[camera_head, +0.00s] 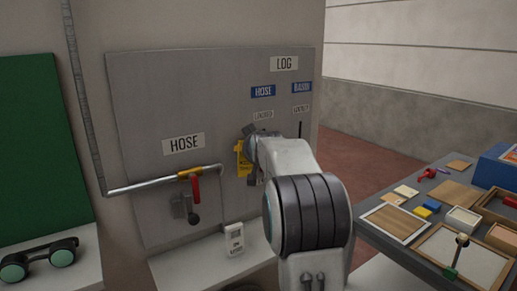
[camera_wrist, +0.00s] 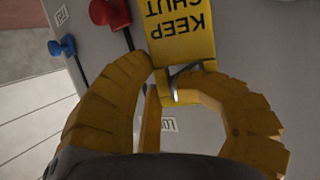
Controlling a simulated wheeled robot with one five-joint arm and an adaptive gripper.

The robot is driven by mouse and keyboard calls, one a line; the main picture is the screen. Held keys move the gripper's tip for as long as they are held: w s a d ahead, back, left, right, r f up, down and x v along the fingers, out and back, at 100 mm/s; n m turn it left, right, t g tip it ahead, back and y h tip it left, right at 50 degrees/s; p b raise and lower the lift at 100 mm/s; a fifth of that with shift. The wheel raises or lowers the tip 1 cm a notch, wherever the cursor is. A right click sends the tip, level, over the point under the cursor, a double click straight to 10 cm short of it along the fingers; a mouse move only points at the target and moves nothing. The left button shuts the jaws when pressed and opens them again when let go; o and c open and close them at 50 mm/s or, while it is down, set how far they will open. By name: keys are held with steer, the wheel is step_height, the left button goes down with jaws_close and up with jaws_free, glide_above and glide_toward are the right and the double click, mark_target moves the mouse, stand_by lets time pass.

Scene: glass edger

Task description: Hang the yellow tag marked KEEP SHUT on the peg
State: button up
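The yellow tag marked KEEP SHUT (camera_wrist: 180,30) appears upside down in the wrist view, with a metal loop (camera_wrist: 185,72) at its end near my fingertips. My gripper (camera_wrist: 165,85) has its yellow fingers curved together and closed around the loop end. In the head view the tag (camera_head: 243,160) hangs below my gripper (camera_head: 249,138) in front of the grey panel (camera_head: 145,100). My arm covers part of the panel there. I cannot make out the peg for certain, nor whether the loop touches it.
A pipe with a red-handled valve (camera_head: 195,188) runs left of the tag, under a HOSE sign (camera_head: 184,143). Red (camera_wrist: 108,13) and blue (camera_wrist: 62,47) knobs show in the wrist view. A white box (camera_head: 234,238) stands on the ledge. A cluttered table (camera_head: 385,245) is at right.

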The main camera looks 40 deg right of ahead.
steer(key=shift+w+a+r, duration=0.1)
steer(key=shift+w+a, duration=0.1)
steer(key=shift+s+a+r, duration=0.1)
steer(key=shift+s, duration=0.2)
steer(key=v, duration=1.1)
steer(key=shift+s, duration=0.3)
steer(key=s+a+f+g+y, duration=0.2)
steer(key=s+a+f+g, duration=0.15)
steer(key=s+f, duration=0.4)
steer(key=s+a+f+g+y, duration=0.25)
steer(key=s+f+g, duration=0.2)
steer(key=f, duration=0.65)
steer(key=s+a+f+n+y, duration=0.2)
steer(key=s+a+n, duration=0.4)
steer(key=s+a, duration=0.8)
steer(key=shift+a+f, duration=0.7)
steer(key=shift+a, duration=1.05)
